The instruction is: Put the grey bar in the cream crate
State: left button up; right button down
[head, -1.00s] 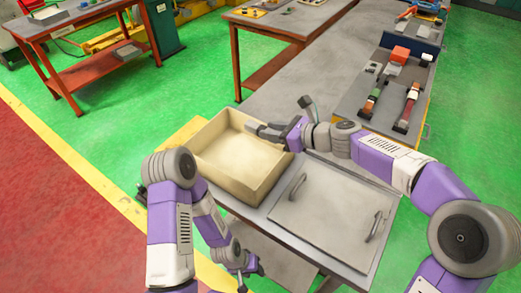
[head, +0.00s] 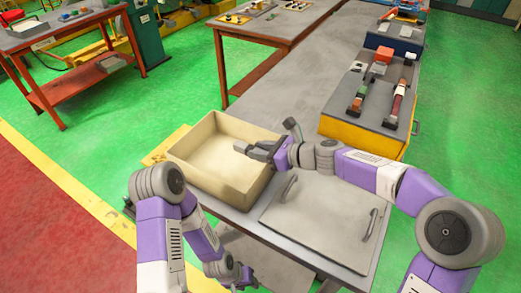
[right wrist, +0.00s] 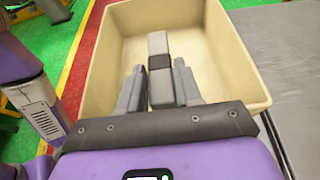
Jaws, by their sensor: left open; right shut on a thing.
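The cream crate (head: 195,187) stands open on the grey bench, near the centre of the head view. My right gripper (head: 258,149) is over the right part of the crate and is shut on the grey bar (right wrist: 158,60). In the right wrist view, the bar points away between the two fingers (right wrist: 158,88), above the crate floor; the crate (right wrist: 235,60) fills most of that view. Whether the bar touches the crate floor is hard to tell. My left gripper (head: 240,277) is low in the head view, open and empty, beside the bench.
A grey panel with two handles (head: 318,222) lies on the bench right of the crate. A yellow-sided unit (head: 360,137) with several parts on top stands further back right. A red-legged table (head: 262,45) is behind. The bench surface behind the crate is clear.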

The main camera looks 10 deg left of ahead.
jog(key=shift+f, duration=0.35)
jog(key=c, duration=0.8)
grip_release()
jog(key=shift+r, duration=0.2)
jog(key=shift+r, duration=0.35)
jog(key=p+v, duration=0.3)
jog(key=v, duration=0.9)
